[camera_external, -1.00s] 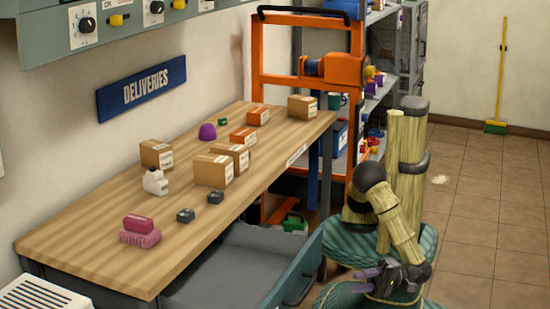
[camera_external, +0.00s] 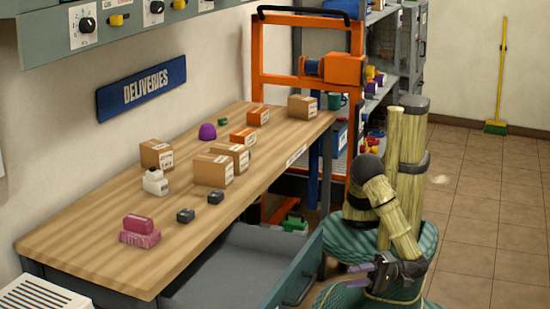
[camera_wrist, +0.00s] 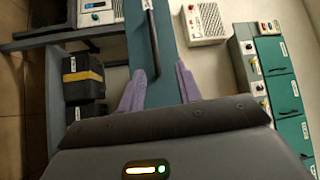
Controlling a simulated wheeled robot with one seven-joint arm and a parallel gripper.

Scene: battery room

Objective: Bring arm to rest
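My arm is folded above my base (camera_external: 385,240) at the right of the workbench in the external view. My gripper (camera_external: 362,278) is low in front of the base, pointing left toward the open drawer. In the wrist view my gripper (camera_wrist: 160,85) shows two purple fingers set well apart with nothing held between them. Beyond the fingers lies the teal drawer front with its dark handle (camera_wrist: 151,42). I cannot tell the exact gap between gripper and drawer.
The open grey drawer (camera_external: 235,268) juts from the wooden workbench (camera_external: 100,240) close to my arm. Cartons (camera_external: 213,170) and small items stand on the bench. An orange frame (camera_external: 258,80) and shelves stand behind. The tiled floor (camera_external: 480,220) at the right is clear.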

